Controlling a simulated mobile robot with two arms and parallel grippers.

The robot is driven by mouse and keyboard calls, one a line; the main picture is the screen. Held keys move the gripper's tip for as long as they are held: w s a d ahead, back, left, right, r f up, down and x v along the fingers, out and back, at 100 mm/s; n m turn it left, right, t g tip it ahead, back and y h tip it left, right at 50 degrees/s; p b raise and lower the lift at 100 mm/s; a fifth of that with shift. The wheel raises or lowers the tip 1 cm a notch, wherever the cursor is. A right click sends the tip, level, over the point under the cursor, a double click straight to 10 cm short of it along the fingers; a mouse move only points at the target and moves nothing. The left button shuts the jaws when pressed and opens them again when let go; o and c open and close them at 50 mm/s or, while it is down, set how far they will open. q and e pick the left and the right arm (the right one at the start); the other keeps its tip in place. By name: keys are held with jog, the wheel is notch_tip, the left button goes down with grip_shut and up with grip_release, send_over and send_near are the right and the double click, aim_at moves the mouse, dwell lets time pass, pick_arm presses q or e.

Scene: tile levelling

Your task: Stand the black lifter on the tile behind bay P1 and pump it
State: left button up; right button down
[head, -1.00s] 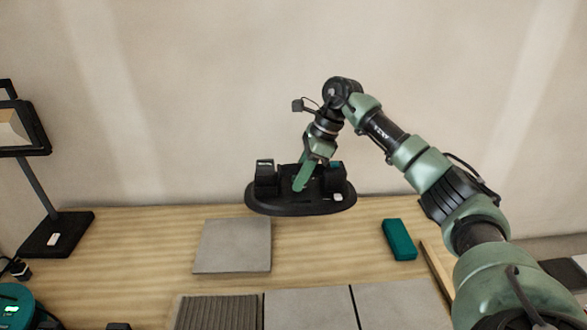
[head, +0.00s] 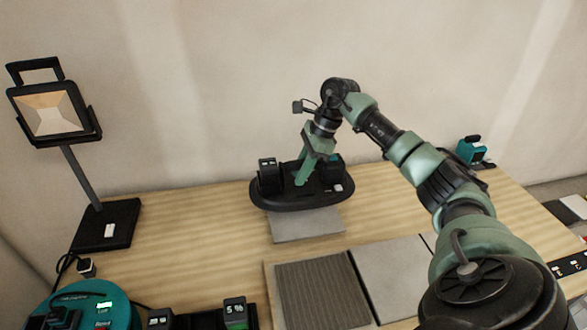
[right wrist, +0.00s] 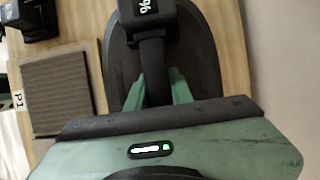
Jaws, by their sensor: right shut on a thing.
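The black lifter (head: 278,199) has an oval base and upright black blocks. My right gripper (head: 303,181) is shut on its middle. The lifter overlaps the far part of a plain grey tile (head: 305,228) in the head view. I cannot tell whether its base touches the tile. In the right wrist view the lifter (right wrist: 203,60) is between the green fingers (right wrist: 157,92), with its bar between them. The P1 label (right wrist: 18,100) is beside a ribbed tile (right wrist: 58,88), which also shows in the head view (head: 322,290). My left gripper is out of view.
A work lamp (head: 105,225) stands at the left. Another plain tile (head: 392,275) is right of the ribbed one. A teal device (head: 470,150) is at the back right.

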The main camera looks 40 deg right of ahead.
jog(key=shift+d+f+b, duration=0.15)
jog(key=shift+f+b, duration=0.2)
jog(key=shift+f, duration=0.05)
jog(key=shift+s+f, duration=0.1)
jog(key=shift+f, duration=0.15)
notch_tip(320, 180, down, 4)
jog(key=b, duration=0.3)
jog(key=shift+r, duration=0.2)
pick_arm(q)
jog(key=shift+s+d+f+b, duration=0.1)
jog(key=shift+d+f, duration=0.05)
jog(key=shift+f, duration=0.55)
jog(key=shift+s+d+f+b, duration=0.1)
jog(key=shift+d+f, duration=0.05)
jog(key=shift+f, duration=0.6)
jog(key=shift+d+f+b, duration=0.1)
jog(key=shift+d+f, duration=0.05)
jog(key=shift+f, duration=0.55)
pick_arm(e)
jog(key=shift+f, duration=0.7)
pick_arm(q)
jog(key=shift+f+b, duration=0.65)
pick_arm(e)
jog(key=shift+f, duration=0.75)
jog(key=c, duration=1.2)
grip_release()
